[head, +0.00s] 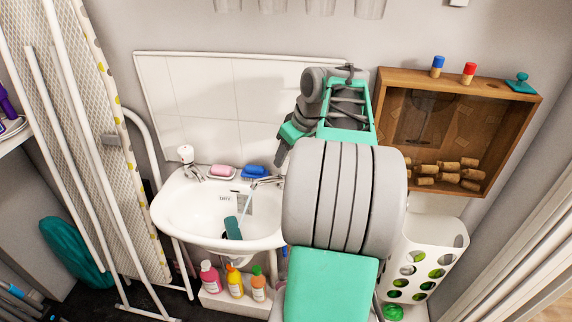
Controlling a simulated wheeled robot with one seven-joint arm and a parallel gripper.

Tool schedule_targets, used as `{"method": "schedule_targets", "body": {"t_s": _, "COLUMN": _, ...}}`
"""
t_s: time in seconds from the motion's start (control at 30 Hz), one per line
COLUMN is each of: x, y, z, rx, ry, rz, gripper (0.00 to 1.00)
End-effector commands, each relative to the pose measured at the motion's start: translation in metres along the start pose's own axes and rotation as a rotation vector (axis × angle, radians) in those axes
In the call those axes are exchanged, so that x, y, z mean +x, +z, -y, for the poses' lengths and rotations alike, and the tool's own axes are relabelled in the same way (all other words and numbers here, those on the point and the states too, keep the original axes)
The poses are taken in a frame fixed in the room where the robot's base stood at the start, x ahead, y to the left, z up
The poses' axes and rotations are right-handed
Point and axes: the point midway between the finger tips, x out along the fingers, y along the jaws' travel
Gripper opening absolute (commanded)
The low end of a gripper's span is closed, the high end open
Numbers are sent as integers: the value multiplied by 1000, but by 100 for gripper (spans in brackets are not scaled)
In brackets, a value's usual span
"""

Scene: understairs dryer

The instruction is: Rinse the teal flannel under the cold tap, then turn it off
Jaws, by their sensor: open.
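The white basin (172,215) is on the wall at centre left. A dark teal piece, apparently the flannel (232,229), lies in its front right part. A chrome tap (262,181) stands at the basin's back right, and a pale streak like running water slants from its spout to the flannel. Another tap (187,156) with a white top stands at the back left. I cannot read which is cold. My gripper (283,152) is open, above and behind the right tap, apart from the flannel. My arm hides the basin's right edge and perhaps part of the right tap.
A pink soap (221,170) and a blue brush-like item (254,171) sit behind the basin. Several bottles (235,281) stand below it. A wooden box (520,113) with corks hangs at right, above a white holed bin (437,235). An ironing board (75,130) leans at left.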

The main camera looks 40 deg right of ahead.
Motion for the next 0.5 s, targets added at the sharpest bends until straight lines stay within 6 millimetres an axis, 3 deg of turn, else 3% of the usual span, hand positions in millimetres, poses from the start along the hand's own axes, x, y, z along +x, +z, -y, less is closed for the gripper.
{"method": "schedule_targets", "body": {"t_s": 0.1, "x": 20, "y": 0, "z": 1, "rx": -1, "ry": -1, "rz": 0, "gripper": 53}}
{"method": "schedule_targets", "body": {"t_s": 0.2, "x": 27, "y": 0, "z": 0, "rx": -1, "ry": 1, "rz": -1, "gripper": 53}}
{"method": "schedule_targets", "body": {"t_s": 0.43, "x": 28, "y": 0, "z": 0, "rx": 0, "ry": 2, "rz": -1, "gripper": 53}}
{"method": "schedule_targets", "body": {"t_s": 0.5, "x": 28, "y": 0, "z": 0, "rx": 0, "ry": 2, "rz": -1, "gripper": 49}}
